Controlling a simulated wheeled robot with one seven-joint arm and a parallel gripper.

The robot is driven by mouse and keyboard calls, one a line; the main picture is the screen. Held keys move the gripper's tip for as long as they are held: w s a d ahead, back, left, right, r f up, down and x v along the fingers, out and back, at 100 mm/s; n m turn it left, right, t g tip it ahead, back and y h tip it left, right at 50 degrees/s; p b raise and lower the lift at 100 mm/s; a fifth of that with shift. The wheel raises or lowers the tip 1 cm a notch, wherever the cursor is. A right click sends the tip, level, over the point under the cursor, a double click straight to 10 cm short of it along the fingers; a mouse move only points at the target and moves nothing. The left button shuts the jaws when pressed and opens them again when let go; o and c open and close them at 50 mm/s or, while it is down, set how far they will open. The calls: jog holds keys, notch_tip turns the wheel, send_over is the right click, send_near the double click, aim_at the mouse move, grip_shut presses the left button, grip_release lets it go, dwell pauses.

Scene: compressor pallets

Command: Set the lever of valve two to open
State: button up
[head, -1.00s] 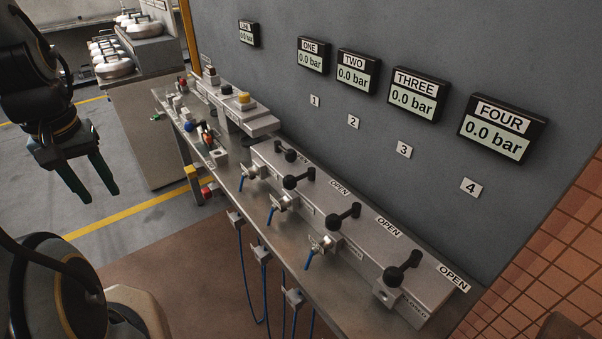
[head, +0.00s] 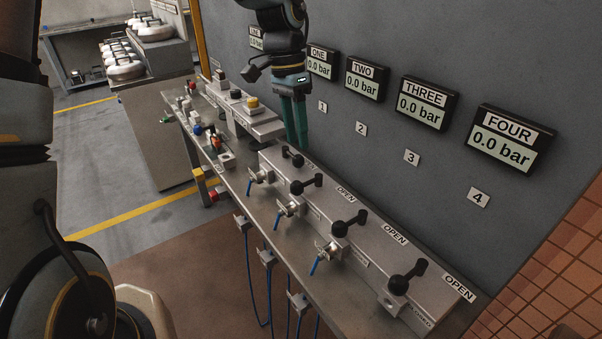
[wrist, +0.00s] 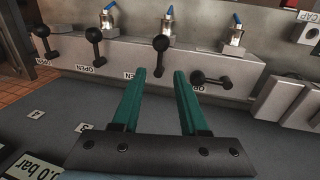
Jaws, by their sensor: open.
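The lever of valve two (head: 305,184) is a black bar with round black ends, second from the far end of the grey valve block. My gripper (head: 296,146), with green fingers, is open and empty, pointing down near the wall side of the block's far part. Display two (head: 366,77) reads 0.0 bar.
Lever one (head: 292,157), lever three (head: 348,222) and lever four (head: 406,278) stand on the same block. OPEN labels (head: 396,235) line its wall side. The grey wall (head: 400,30) with its displays rises close behind. Blue-handled fittings (head: 290,209) stand along the block's front.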

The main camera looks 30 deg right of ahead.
aim_at(307, 184)
jog(key=f, duration=0.3)
jog(key=s+f+p, duration=0.1)
jog(key=f, duration=0.2)
jog(key=s+f, duration=0.1)
jog(key=f, duration=0.3)
jog(key=shift+p, duration=0.4)
grip_shut()
